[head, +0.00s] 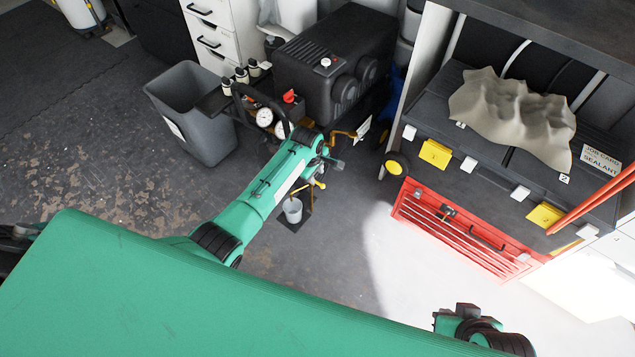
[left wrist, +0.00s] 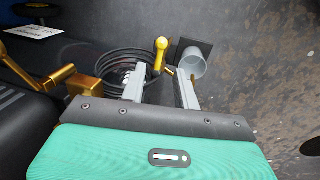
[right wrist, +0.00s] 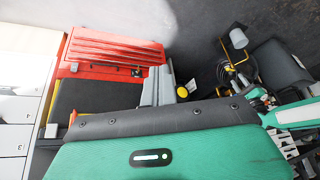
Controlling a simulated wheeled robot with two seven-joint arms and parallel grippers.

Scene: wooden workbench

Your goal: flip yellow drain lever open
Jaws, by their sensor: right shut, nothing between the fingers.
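The yellow drain lever (head: 319,184) sits low under the dark compressor, just above a small grey cup (head: 293,210). In the left wrist view the lever (left wrist: 160,55) stands up with a rounded knob, beyond and between my left fingertips. My left gripper (left wrist: 160,73) is open and empty, one finger on each side of the lever in the picture. I cannot tell whether either finger touches it. In the head view the left gripper (head: 332,163) is partly hidden by its wrist. My right gripper (right wrist: 156,72) is shut and empty, away from the lever.
The dark compressor (head: 335,60) with gauges and brass pipes stands behind the lever. A grey bin (head: 195,110) is to its left. A red toolbox (head: 465,232) and a shelf unit (head: 480,185) stand at right. A coiled black hose (left wrist: 122,65) lies close to the left fingers.

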